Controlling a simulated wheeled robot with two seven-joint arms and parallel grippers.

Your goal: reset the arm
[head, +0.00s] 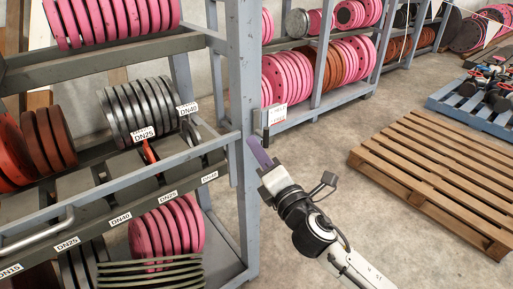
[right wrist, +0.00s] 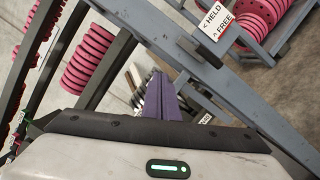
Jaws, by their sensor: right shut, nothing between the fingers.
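My right gripper (head: 260,153) is in the middle of the head view, just right of the grey rack's upright post (head: 244,110). Its arm comes up from the lower right. The purple fingers are shut with nothing between them. In the right wrist view the shut purple fingers (right wrist: 163,98) point toward the grey rack frame, and no held object shows. I cannot tell whether the fingertips touch the post. My left gripper is not in view.
The rack at left holds pink, brown and grey flanges (head: 140,105) on shelves with DN labels. A "HELD / FREE" sign (right wrist: 218,22) hangs on the frame. A wooden pallet (head: 440,180) lies at right. The concrete floor between is clear.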

